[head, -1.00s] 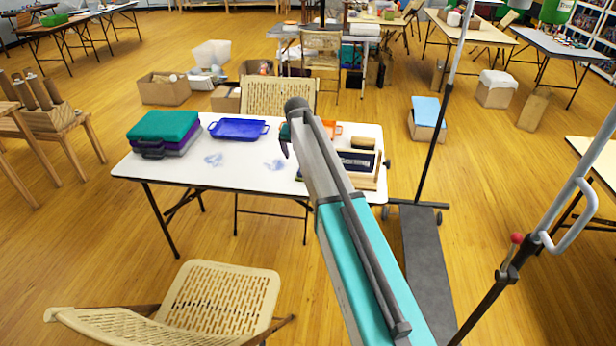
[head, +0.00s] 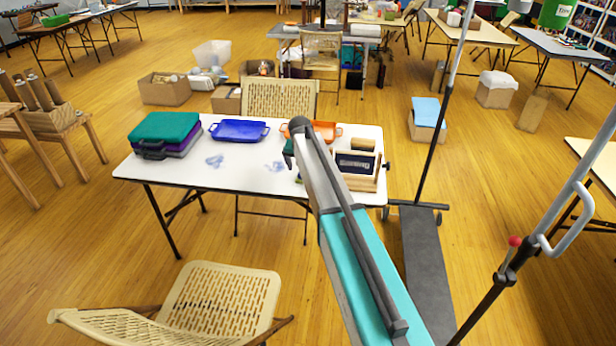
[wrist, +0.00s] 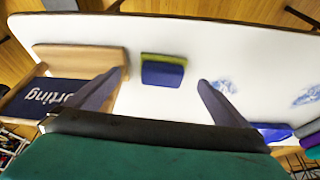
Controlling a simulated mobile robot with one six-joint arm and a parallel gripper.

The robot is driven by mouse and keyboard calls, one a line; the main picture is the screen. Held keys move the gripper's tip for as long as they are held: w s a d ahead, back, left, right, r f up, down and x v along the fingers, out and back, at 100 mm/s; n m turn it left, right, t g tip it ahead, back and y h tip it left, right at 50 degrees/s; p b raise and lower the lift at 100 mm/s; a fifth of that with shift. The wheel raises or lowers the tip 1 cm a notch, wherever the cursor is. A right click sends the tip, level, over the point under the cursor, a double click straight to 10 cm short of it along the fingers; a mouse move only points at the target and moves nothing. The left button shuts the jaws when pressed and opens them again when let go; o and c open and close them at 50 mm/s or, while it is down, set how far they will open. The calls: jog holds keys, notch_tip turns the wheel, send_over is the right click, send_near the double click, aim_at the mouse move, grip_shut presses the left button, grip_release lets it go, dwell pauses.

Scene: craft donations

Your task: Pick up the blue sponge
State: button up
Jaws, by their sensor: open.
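The blue sponge (wrist: 163,74), with a yellow-green layer along its far edge, lies on the white table (wrist: 190,50) in the wrist view. My gripper (wrist: 160,78) is open, with its dark fingers apart and the sponge showing between their tips. Nothing is held. Its height above the sponge is hard to tell. In the head view my gripper (head: 289,153) is over the table, and my arm hides most of the sponge's spot.
A wooden box with a dark "Sorting" label (wrist: 40,97) stands close to the left finger; it also shows in the head view (head: 368,184). A blue tray (head: 238,131), an orange tray (head: 330,129) and stacked cases (head: 166,130) share the table. A wheeled stand (head: 429,150) is at right.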

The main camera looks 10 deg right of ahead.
jog(key=shift+x, duration=0.8)
jog(key=shift+w+f, duration=0.1)
jog(key=shift+w+a+p+x, duration=0.1)
jog(key=shift+p+x, duration=0.4)
jog(key=shift+x, duration=0.45)
jog(key=shift+w+a+p+x, duration=0.1)
jog(key=shift+p+x, duration=0.4)
jog(key=shift+x, duration=0.5)
jog(key=shift+w+d+f, duration=0.1)
jog(key=shift+f, duration=0.4)
jog(key=shift+c, duration=0.4)
jog(key=c, duration=1.1)
